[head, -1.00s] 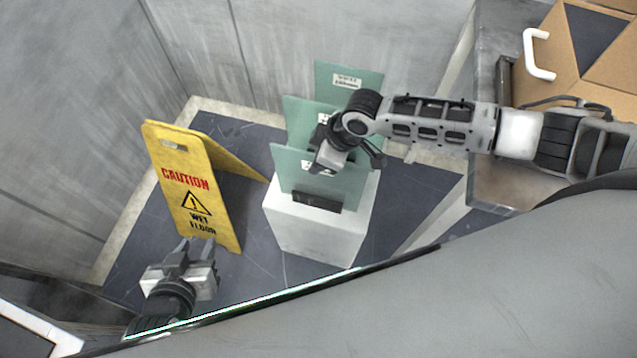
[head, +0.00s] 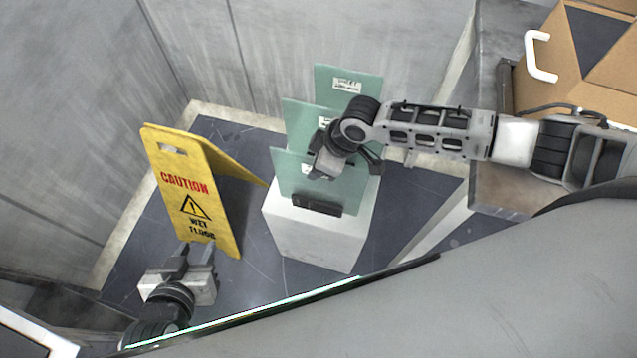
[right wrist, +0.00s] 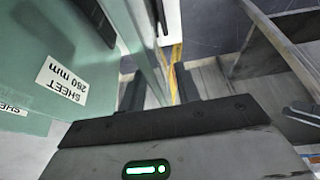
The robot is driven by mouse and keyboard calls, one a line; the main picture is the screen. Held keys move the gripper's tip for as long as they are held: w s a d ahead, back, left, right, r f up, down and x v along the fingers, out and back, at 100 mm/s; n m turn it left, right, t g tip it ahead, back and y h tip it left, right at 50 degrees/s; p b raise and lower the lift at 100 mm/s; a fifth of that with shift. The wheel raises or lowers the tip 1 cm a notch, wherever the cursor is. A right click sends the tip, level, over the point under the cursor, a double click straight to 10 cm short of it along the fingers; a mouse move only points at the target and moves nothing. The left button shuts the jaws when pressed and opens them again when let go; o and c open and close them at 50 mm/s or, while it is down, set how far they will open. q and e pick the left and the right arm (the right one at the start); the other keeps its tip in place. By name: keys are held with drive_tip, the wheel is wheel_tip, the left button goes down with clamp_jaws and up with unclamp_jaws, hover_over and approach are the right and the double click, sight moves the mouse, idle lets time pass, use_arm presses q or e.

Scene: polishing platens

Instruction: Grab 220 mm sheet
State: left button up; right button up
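Three green sheets stand upright in a staggered row on a white block (head: 315,240): a front sheet (head: 292,178), a middle sheet (head: 300,120) and a back sheet (head: 338,80). Their labels are too small to read in the head view, and my right gripper partly covers the front one. My left gripper (head: 193,250) is open and empty.
A yellow wet-floor sign (head: 190,190) stands left of the block, close beyond my left gripper. A cardboard box (head: 590,50) and a white handle (head: 538,55) are at the upper right on a grey surface. Walls close off the back and left.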

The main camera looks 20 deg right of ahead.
clamp_jaws()
idle(1.3)
drive_tip(key=shift+w+a+r, duration=0.1)
drive_tip(key=shift+w+r, duration=0.05)
